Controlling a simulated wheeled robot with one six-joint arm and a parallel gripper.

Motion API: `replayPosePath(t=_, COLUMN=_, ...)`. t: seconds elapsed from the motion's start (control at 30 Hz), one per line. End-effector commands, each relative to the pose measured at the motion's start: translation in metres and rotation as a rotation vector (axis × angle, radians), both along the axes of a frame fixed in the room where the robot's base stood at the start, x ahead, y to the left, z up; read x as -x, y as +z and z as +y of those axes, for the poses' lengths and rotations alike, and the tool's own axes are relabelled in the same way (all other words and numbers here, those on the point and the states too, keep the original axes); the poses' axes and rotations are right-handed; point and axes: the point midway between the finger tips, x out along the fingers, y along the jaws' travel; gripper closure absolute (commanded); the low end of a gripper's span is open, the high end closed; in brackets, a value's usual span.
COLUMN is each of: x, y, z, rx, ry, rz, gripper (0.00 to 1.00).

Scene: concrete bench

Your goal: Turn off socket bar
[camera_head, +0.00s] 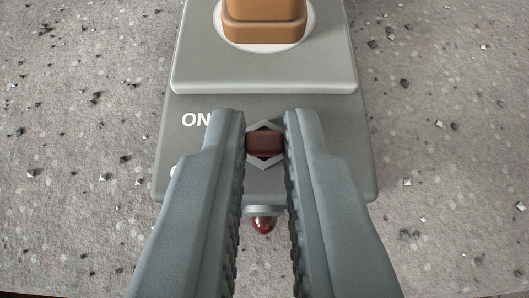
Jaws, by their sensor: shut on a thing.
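The grey socket bar (190,72) lies on the concrete bench, running from the top of the view to below its middle. Its dark red switch (265,145) sits in a hexagonal recess near the bar's near end. White "ON" lettering shows left of the switch, and part of another white mark below it is hidden by the left finger. My gripper (265,130) is over this end of the bar, shut on the switch with one finger at each side.
An orange-brown plug (264,22) sits in a round white socket on the bar's raised part, cut off by the top edge. The speckled concrete bench (80,130) is clear on both sides of the bar.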

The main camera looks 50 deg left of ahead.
Motion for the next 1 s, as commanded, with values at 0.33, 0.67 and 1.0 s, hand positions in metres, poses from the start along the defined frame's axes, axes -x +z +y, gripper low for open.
replayPosePath(t=0.33, x=0.0014, y=-0.0025, z=-0.0031, rx=-0.072, ry=0.0, rz=-0.052, gripper=1.0)
replayPosePath(t=0.67, x=0.0017, y=-0.0027, z=-0.003, rx=-0.079, ry=0.0, rz=-0.056, gripper=1.0)
replayPosePath(t=1.0, x=0.0018, y=-0.0027, z=-0.0026, rx=-0.079, ry=0.0, rz=-0.056, gripper=0.66)
